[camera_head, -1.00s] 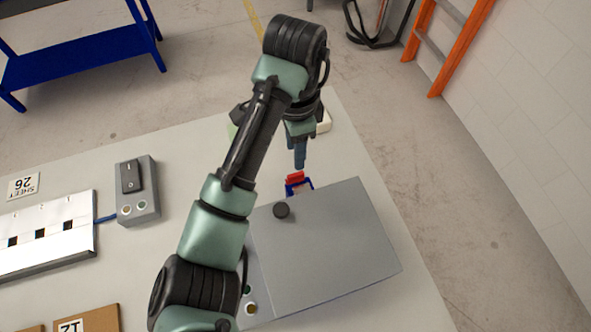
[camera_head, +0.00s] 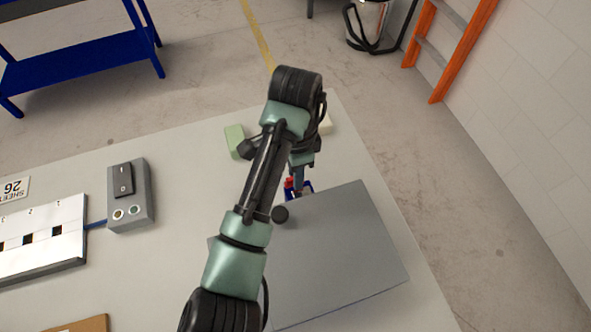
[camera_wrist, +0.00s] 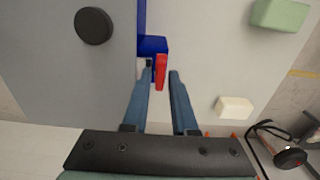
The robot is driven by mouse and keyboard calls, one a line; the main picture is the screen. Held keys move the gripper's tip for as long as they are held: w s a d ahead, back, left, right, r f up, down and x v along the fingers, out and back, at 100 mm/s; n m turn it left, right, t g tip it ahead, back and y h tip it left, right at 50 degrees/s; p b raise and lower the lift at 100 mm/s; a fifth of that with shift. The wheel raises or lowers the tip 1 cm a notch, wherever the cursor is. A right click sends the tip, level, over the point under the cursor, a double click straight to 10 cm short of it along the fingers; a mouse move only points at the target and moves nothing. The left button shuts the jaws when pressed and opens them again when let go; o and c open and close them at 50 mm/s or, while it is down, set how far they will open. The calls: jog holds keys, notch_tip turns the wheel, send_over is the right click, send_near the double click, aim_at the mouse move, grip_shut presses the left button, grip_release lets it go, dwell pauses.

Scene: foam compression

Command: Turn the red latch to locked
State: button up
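The red latch (camera_head: 288,184) sits on a blue bracket (camera_head: 306,186) at the far edge of a grey box with a flat lid (camera_head: 335,250). In the wrist view the red latch (camera_wrist: 161,72) shows as a narrow upright bar below the blue bracket (camera_wrist: 153,46). My gripper (camera_wrist: 161,72) is open, its two blue-grey fingers on either side of the latch. Small gaps seem to show; I cannot tell whether a finger touches it. In the head view my gripper (camera_head: 298,190) is down at the latch and partly hides it.
A round black knob (camera_head: 280,214) stands on the lid close to my arm. A green block (camera_head: 235,141) and a cream block (camera_head: 325,124) lie beyond the box. A grey switch box (camera_head: 130,195) and a white strip (camera_head: 42,240) are at left.

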grip_shut()
jog(key=shift+r+p, duration=0.15)
jog(key=shift+p, duration=0.25)
jog(key=shift+s+d+n+p, duration=0.1)
jog(key=shift+n+p, duration=0.55)
jog(key=shift+n, duration=0.15)
jog(key=n+p, duration=0.2)
jog(key=shift+r+p, duration=0.15)
jog(key=shift+p, duration=0.2)
jog(key=n+p, duration=0.3)
jog(key=n, duration=0.1)
jog(key=shift+s+d, duration=0.1)
jog(key=n+p, duration=0.2)
jog(key=n, duration=0.1)
jog(key=shift+n, duration=0.3)
jog(key=n+p, duration=0.2)
jog(key=n, duration=0.1)
jog(key=shift+d, duration=0.15)
jog(key=shift+f+n+p, duration=0.2)
jog(key=shift+n+p, duration=0.3)
jog(key=shift+n, duration=1.4)
